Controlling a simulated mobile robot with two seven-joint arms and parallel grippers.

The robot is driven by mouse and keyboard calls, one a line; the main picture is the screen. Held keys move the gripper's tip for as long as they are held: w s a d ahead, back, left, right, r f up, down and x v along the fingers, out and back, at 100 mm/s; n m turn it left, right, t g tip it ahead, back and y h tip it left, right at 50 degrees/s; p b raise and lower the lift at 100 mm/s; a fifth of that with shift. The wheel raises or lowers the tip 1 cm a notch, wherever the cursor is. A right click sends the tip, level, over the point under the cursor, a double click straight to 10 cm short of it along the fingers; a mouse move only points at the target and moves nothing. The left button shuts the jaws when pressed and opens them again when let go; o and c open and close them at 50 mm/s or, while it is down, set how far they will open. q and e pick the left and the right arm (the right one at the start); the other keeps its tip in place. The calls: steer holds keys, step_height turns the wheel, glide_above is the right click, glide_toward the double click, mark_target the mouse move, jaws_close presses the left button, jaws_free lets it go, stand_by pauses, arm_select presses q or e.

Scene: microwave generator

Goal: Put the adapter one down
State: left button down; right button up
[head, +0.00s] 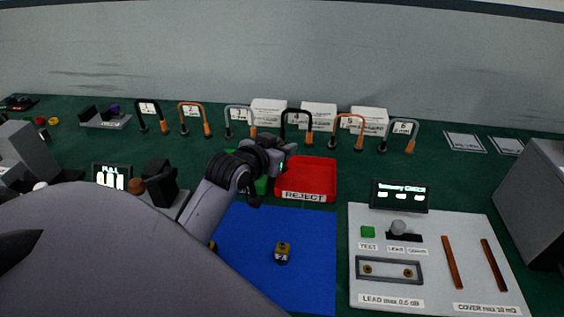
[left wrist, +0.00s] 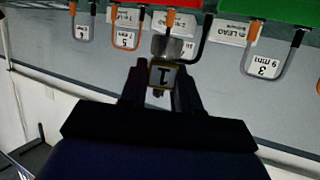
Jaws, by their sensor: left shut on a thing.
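My left gripper (head: 280,152) is held up in front of the row of cables, above the back of the red tray area in the head view. In the left wrist view the gripper (left wrist: 160,82) is shut on adapter one (left wrist: 163,76), a small block marked 1 with a shiny metal end. The adapter is in the air, touching no surface that I can see. In the head view it is too small to make out clearly. A blue mat (head: 310,225) lies in front, with another dark and brass adapter (head: 282,252) standing on it. My right gripper is not in view.
A red REJECT tray (head: 318,178) stands beside a green tray (head: 261,186) partly hidden by my arm. Numbered cable loops (head: 297,122) and white boxes (head: 318,113) line the back. A test panel (head: 470,222) is at right. Much of the blue mat is bare.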

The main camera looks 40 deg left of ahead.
arm_select(q)
steer(key=shift+f, duration=2.2)
steer(key=shift+f, duration=0.45)
steer(key=c, duration=0.8)
jaws_free()
steer(key=shift+r, duration=0.1)
steer(key=shift+r, duration=0.3)
steer(key=v, duration=1.2)
steer(key=shift+s, duration=0.1)
